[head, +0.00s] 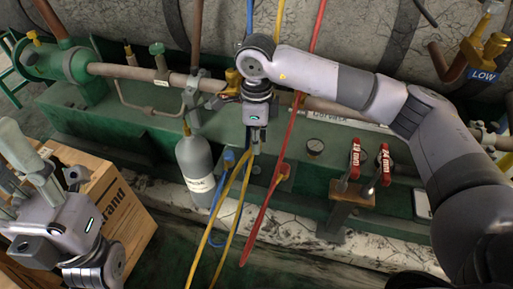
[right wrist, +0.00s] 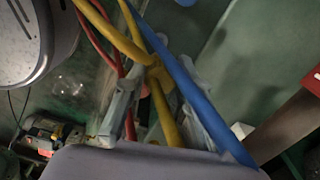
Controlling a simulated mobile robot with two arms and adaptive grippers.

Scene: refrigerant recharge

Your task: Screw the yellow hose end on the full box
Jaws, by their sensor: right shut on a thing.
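My right gripper (head: 256,146) points down in front of the green tank and is shut on the yellow hose (head: 235,190) near its upper end. In the right wrist view the yellow hose (right wrist: 158,75) passes between the two grey fingers of the right gripper (right wrist: 158,105). A brown cardboard box (head: 128,215) with dark lettering ending in "rand" stands at the lower left, partly hidden by my left arm. My left gripper (head: 35,165) is over this box; its fingertips are unclear. The yellow hose end itself is mostly hidden.
A grey cylinder (head: 196,168) with a white label stands right of the box. A red hose (head: 277,170) and a blue hose (right wrist: 185,75) hang close to the yellow one. Two red-handled wrenches (head: 355,158) stand on a bracket to the right. A brown pipe (head: 140,73) runs behind.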

